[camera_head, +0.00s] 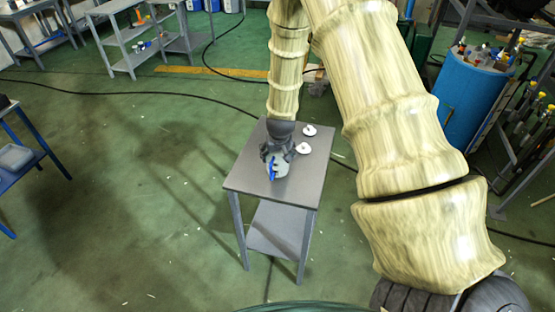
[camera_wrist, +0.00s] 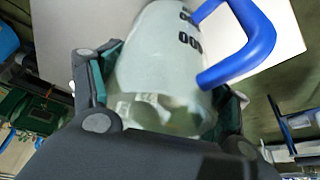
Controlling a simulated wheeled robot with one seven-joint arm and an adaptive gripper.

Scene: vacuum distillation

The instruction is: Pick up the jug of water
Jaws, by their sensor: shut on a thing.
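The jug of water (camera_wrist: 160,62) is a pale, translucent vessel with dark markings and a blue handle (camera_wrist: 252,42). It fills the middle of the wrist view, with the handle to the right. My gripper (camera_wrist: 165,105) is shut on the jug, with a finger on each side of its body. In the head view the jug (camera_head: 281,166) shows small at the gripper (camera_head: 276,150), above the grey table (camera_head: 245,180). I cannot tell whether its base touches the tabletop. My gripper hides part of the jug.
Two small white round items (camera_head: 304,148) lie on the table to the right of the gripper. A blue barrel (camera_head: 472,100) with several bottles stands at the right. A shelf unit (camera_head: 130,45) stands at the back left. Open green floor (camera_head: 110,190) lies to the left, crossed by a black cable.

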